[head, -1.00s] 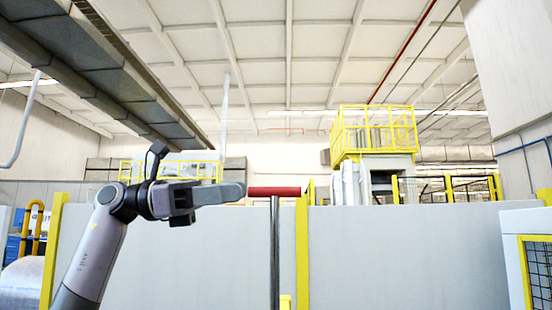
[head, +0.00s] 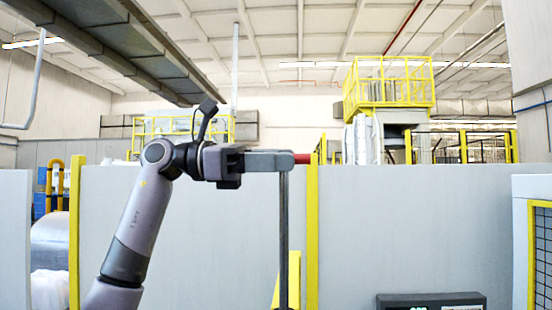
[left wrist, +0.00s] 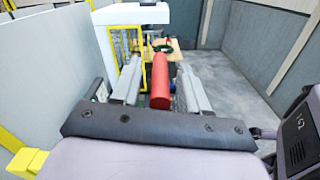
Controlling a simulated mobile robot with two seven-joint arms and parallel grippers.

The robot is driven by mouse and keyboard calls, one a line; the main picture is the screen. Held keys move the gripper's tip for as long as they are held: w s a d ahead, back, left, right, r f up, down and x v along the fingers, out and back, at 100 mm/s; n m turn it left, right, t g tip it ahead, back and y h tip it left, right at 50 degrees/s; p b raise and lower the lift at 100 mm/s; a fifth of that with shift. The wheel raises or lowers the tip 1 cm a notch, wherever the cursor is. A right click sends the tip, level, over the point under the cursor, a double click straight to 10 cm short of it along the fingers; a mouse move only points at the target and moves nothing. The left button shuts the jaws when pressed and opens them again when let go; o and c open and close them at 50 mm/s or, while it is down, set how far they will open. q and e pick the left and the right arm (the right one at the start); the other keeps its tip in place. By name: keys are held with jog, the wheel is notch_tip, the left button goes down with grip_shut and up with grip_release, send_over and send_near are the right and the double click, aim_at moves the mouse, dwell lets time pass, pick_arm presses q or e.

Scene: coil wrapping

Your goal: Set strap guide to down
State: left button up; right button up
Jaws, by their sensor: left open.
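The strap guide appears to be a red bar (head: 302,158) at the top of a thin upright dark post (head: 284,235). In the head view the bar lies level, and only its right end shows past my fingers. My left gripper (head: 288,161) comes in from the left, level, with its fingers alongside the bar. In the left wrist view the red bar (left wrist: 160,82) lies between the two parted grey fingers of my left gripper (left wrist: 161,67). A gap shows on each side of the bar. My right gripper is not in view.
A grey wall panel (head: 200,240) with yellow posts (head: 312,235) stands behind. A dark box (head: 430,301) shows at the bottom. A white cabinet with a mesh door (head: 541,262) is at the right. In the left wrist view, open floor (left wrist: 240,115) lies to the right.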

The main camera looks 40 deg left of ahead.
aim_at(284, 281)
pick_arm(q)
grip_shut()
notch_tip(284, 281, down, 14)
jog(key=b, duration=1)
jog(key=shift+f, duration=0.25)
notch_tip(284, 281, down, 6)
jog(key=b, duration=0.4)
jog(key=shift+f+b, duration=0.7)
jog(key=shift+f, duration=0.2)
grip_release()
